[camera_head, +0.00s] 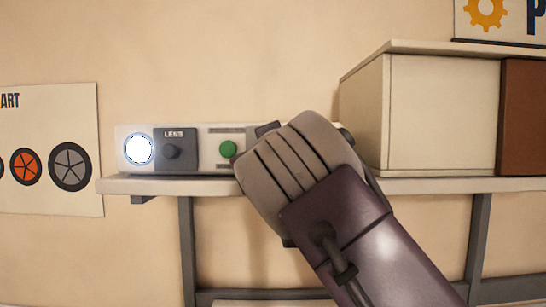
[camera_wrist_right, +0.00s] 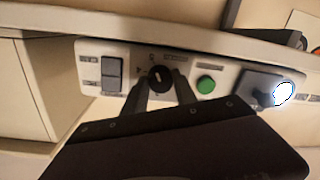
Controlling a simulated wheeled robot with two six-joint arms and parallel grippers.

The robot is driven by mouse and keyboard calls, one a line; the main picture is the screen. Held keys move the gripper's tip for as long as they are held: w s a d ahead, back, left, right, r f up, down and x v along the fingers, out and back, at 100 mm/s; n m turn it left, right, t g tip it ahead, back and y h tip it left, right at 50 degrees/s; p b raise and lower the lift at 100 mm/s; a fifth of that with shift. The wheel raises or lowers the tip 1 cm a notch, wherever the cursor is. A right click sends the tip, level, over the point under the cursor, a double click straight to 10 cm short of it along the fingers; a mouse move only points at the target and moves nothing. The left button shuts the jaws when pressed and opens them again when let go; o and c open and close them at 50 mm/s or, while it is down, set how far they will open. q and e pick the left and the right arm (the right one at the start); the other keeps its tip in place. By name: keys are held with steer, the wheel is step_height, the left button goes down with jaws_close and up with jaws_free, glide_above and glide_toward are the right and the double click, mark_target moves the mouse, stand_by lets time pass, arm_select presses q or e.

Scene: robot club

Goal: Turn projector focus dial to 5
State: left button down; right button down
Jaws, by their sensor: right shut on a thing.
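The projector (camera_head: 207,160) is a long white unit on a wall shelf, with a bright lens at its left end in the head view. In the right wrist view, the projector (camera_wrist_right: 217,70) appears turned around, and its black round dial (camera_wrist_right: 158,77) carries a pale pointer mark. My right gripper (camera_wrist_right: 161,86) is shut on the dial, one dark finger on each side. In the head view my right gripper (camera_head: 290,165) hides the dial. My left gripper is in neither view.
A green button (camera_head: 228,149) and a dark LENS panel with a knob (camera_head: 172,151) sit left of my gripper. A cream cabinet (camera_head: 440,115) stands close on the right of the shelf (camera_head: 150,186).

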steer(key=shift+f, duration=0.15)
stand_by(0.3)
steer(key=c, duration=1)
jaws_free()
steer(key=s+b, duration=0.1)
steer(key=s, duration=0.8)
steer(key=shift+d+r+b, duration=0.2)
steer(key=shift+d+b, duration=0.05)
steer(key=shift+b, duration=0.15)
steer(key=shift+f, duration=0.1)
